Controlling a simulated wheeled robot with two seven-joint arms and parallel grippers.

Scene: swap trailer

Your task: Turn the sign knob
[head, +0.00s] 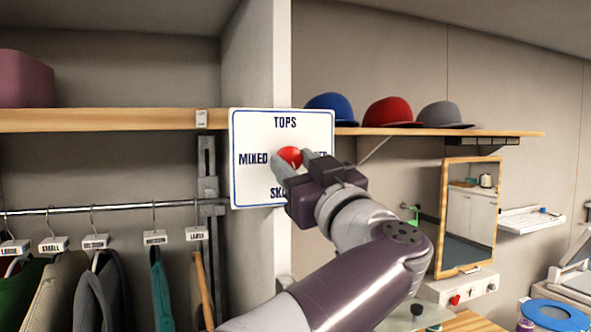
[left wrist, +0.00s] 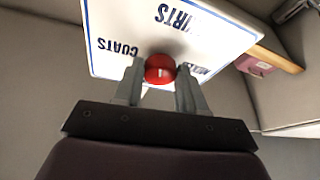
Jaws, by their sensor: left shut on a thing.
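The sign (head: 250,130) is a white board with a blue border on the post's front edge. In the head view it reads TOPS at the top and MIXED at the left; the right and lower words are partly covered by my gripper. The red knob (head: 290,156) is at the sign's middle. My left gripper (head: 289,165) is shut on the knob, a finger on each side. In the left wrist view the knob (left wrist: 160,69) shows between the fingertips with a short white mark on its face, and the sign (left wrist: 110,30) appears upside down. My right gripper is out of view.
A wooden shelf (head: 110,119) and a clothes rail (head: 110,208) with hanging garments are at the left. Blue, red and grey hats (head: 388,111) sit on a shelf at the right. A wood-framed mirror (head: 467,216) stands below them.

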